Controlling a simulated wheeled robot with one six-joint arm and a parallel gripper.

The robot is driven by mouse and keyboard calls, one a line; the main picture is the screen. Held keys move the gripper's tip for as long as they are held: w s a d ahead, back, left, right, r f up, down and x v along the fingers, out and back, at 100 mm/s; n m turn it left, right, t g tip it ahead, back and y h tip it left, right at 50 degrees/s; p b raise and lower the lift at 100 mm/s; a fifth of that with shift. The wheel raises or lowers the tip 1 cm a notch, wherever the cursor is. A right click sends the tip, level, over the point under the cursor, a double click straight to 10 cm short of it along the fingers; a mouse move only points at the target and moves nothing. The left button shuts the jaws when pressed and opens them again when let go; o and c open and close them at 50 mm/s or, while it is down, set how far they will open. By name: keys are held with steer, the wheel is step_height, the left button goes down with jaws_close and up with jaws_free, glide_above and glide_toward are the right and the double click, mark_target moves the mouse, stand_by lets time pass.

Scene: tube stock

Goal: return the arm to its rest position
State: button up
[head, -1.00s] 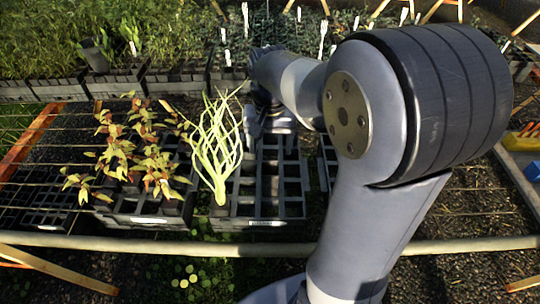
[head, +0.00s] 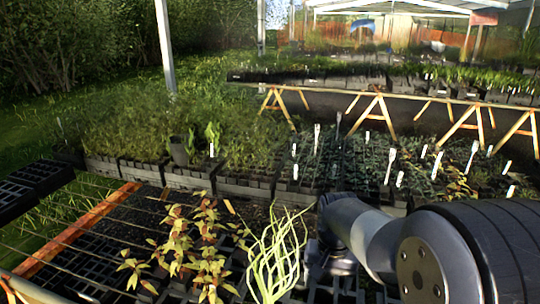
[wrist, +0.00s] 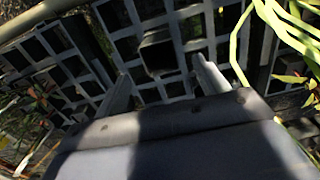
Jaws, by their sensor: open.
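My gripper (wrist: 161,69) shows in the wrist view with its two pale fingers apart, above a dark tray (wrist: 185,28) with square cells. A dark square pot or cell (wrist: 158,56) lies in view between the fingertips; I cannot tell its depth, and nothing is gripped. In the head view my arm (head: 375,240) reaches in from the lower right, and its gripper end is mostly hidden beside the pale yellow-green plant (head: 275,258). Stems of that plant (wrist: 285,28) also show in the wrist view, right of the fingers.
Reddish-leaved seedlings (head: 195,245) stand left of the pale plant. Planted trays with white labels (head: 391,158) line the back. An orange wooden rail (head: 80,232) edges the rack at left. A pale rail (wrist: 35,17) crosses the wrist view's upper left. Open air lies above the trays.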

mark_target(325, 294)
step_height(325, 294, down, 6)
steer(key=shift+f, duration=0.1)
steer(key=shift+r, duration=0.3)
steer(key=shift+f, duration=0.15)
step_height(325, 294, up, 11)
step_height(325, 294, down, 11)
steer(key=shift+r, duration=0.2)
steer(key=shift+r+p, duration=0.25)
steer(key=shift+p, duration=0.15)
step_height(325, 294, up, 7)
steer(key=p, duration=0.4)
steer(key=shift+p, duration=0.35)
